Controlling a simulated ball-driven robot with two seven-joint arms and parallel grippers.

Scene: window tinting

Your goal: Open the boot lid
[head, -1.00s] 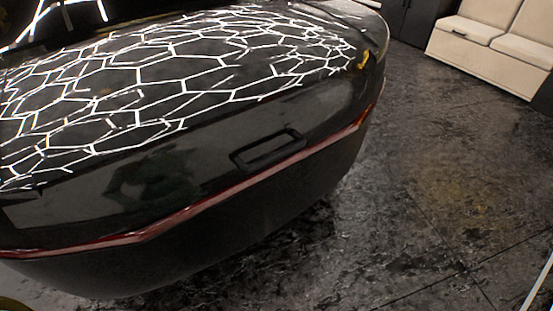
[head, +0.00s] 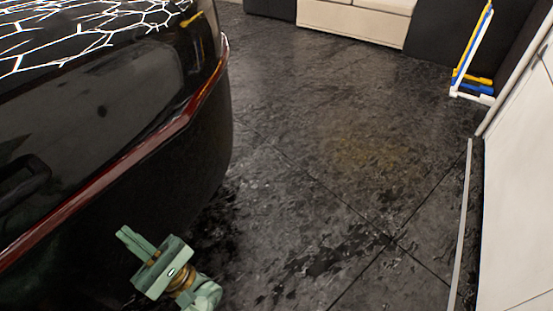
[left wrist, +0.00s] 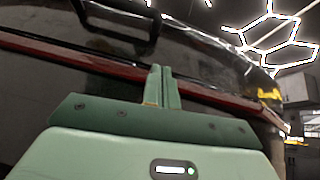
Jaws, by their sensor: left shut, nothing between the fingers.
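The black car's boot lid (head: 90,95) is at the left of the head view and looks closed. Its dark handle (head: 22,180) is at the left edge, above the red light strip (head: 130,157). My green left gripper (head: 128,238) is low in the head view, right of the handle and in front of the rear bumper. In the left wrist view its fingers (left wrist: 161,72) are together and empty, pointing at the car's rear. There the handle (left wrist: 118,14) is at the top, beyond and left of the fingertips, apart from them. My right gripper is not in view.
Dark stone floor (head: 330,170) lies clear right of the car. A cream bench (head: 350,25) stands at the back. Yellow, blue and white poles (head: 472,55) lean at the back right, near a white panel (head: 515,190) along the right edge.

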